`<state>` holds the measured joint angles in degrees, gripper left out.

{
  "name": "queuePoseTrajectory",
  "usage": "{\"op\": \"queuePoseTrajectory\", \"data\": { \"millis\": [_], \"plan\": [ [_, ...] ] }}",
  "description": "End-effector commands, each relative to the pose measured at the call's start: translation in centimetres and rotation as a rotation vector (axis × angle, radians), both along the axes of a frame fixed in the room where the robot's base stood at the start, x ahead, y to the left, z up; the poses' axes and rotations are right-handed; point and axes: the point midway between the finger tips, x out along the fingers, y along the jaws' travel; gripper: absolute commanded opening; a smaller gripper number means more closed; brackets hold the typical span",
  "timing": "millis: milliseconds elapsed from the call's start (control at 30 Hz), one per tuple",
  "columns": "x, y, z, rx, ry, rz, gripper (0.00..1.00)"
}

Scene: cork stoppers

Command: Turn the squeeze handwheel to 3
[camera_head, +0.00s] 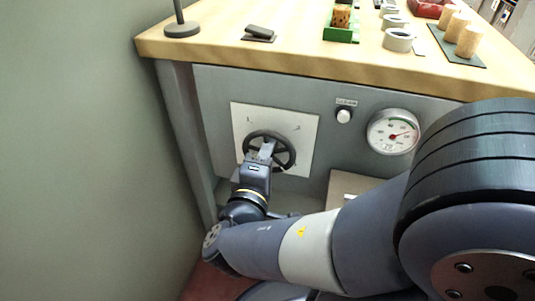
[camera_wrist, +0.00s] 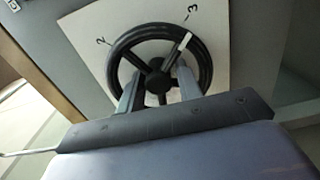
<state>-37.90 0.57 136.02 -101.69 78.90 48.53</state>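The black handwheel (camera_head: 284,146) is mounted on a white plate (camera_head: 305,122) on the bench front. In the wrist view the handwheel (camera_wrist: 119,47) shows spokes, a central hub and a white pointer mark on its upper-right spoke and rim. The mark points about at the printed 3 (camera_wrist: 193,11); the printed 2 (camera_wrist: 101,41) is at upper left. My gripper (camera_wrist: 158,85) is at the wheel, with its two fingers apart on either side of the hub. My gripper hides the lower part of the wheel.
A round dial gauge (camera_head: 393,132) and a small knob (camera_head: 344,116) are on the panel to the right. On the wooden benchtop (camera_head: 300,60) stand cork stoppers (camera_head: 468,41), a green holder (camera_head: 341,35) and rings (camera_head: 398,41). A wall (camera_head: 80,150) is close on the left.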

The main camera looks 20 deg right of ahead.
Motion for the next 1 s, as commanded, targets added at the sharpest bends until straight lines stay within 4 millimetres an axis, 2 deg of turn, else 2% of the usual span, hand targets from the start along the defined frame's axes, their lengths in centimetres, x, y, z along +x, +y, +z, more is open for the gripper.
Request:
{"op": "queuePoseTrajectory", "data": {
  "millis": [367,1000],
  "plan": [
    [-0.7,0.7,0.2,0.0,-0.001,0.005,0.34],
    [-5.8,4.5,0.1,-0.001,-0.001,0.007,0.34]
  ]
}}
